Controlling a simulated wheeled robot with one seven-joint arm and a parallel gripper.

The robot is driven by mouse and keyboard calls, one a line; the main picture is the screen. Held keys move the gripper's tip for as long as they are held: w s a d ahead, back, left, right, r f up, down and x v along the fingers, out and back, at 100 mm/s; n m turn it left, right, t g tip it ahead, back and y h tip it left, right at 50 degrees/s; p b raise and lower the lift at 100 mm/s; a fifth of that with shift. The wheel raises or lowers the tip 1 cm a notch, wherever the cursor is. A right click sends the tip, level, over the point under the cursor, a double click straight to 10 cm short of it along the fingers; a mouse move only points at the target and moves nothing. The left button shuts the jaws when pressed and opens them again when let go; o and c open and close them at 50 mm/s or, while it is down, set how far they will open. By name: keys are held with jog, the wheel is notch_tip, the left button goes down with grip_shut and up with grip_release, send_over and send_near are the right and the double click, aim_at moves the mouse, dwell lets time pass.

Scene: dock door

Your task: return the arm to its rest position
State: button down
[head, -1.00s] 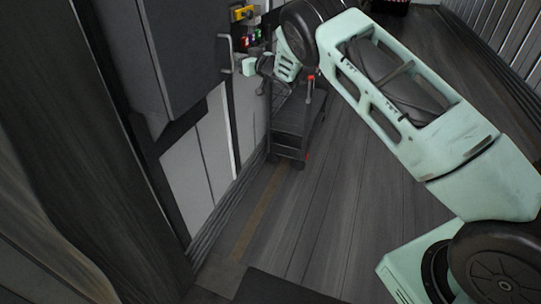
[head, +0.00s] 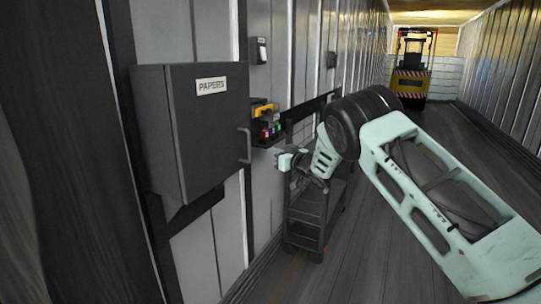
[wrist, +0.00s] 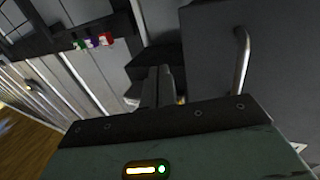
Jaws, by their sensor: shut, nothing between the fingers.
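My pale green arm reaches in from the lower right in the head view. My gripper (head: 284,162) is at its far end, right of the grey PAPERS cabinet (head: 185,140) and apart from the cabinet's handle (head: 246,145). In the wrist view the two fingers of my gripper (wrist: 158,86) are together with nothing between them. The handle (wrist: 241,60) stands to their right in that view. The cabinet door looks shut.
A dark cart (head: 308,215) stands below and behind my gripper. A forklift (head: 411,75) is far back. The floor on the right is clear.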

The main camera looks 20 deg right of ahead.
jog(key=s+d+b, duration=0.2)
jog(key=s+d, duration=0.3)
jog(key=s+a+m+g+h, duration=0.15)
jog(key=s+a+g, duration=0.25)
jog(key=s+a, duration=0.6)
jog(key=s+a+m+g+h, duration=0.1)
jog(key=s+a+g+h, duration=0.25)
jog(key=s+a, duration=0.65)
jog(key=s+d+f+n+g+h, duration=0.1)
jog(key=s+g, duration=0.3)
jog(key=s, duration=1.4)
jog(key=s+d+f+n+g+h, duration=0.1)
jog(key=s+n+g, duration=0.3)
jog(key=s, duration=1.4)
jog(key=shift+d+f+g, duration=0.4)
jog(key=shift+g, duration=0.05)
